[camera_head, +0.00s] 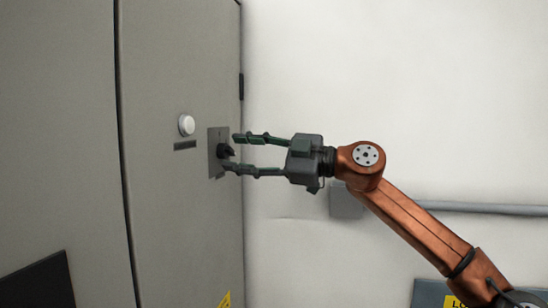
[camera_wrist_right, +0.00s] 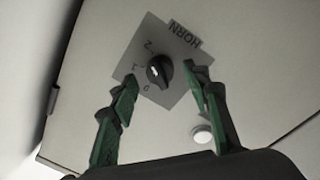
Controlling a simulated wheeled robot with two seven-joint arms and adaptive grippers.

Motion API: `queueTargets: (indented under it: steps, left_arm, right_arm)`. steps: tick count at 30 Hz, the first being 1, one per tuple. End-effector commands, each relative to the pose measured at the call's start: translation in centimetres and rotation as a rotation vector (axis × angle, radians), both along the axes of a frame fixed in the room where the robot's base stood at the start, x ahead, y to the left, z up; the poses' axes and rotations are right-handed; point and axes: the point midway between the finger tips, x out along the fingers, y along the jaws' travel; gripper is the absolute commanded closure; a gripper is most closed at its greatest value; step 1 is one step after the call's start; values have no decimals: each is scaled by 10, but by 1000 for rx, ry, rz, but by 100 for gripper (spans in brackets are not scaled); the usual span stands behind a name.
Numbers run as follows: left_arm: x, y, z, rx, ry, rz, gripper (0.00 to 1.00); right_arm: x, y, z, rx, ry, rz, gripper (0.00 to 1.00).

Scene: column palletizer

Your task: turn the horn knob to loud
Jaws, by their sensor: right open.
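The horn knob (camera_wrist_right: 159,70) is a black rotary knob with a white pointer mark. It sits on a grey square plate (camera_wrist_right: 178,38) marked 0, 1, 2 and labelled HORN; the pointer appears to lie near the 1. In the head view the knob (camera_head: 226,151) stands out from its plate on the cabinet's side. My right gripper (camera_head: 233,153) is open, with one finger above and one below the knob's level, its tips close to the plate. In the right wrist view the knob lies between and beyond the open fingers (camera_wrist_right: 160,85). I cannot tell whether either finger touches it. My left gripper is not in view.
The grey cabinet (camera_head: 170,60) fills the left side. A white wall (camera_head: 390,60) with a grey pipe (camera_head: 480,208) is behind my right arm.

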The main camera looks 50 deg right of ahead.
Motion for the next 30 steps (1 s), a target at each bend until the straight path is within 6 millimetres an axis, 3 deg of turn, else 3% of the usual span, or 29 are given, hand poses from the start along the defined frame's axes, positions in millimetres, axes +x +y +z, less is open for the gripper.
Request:
queueTargets:
  steps: [30]
  left_arm:
    - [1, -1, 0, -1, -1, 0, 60]
  right_arm:
    - [-96, -46, -7, 0, 0, 0, 56]
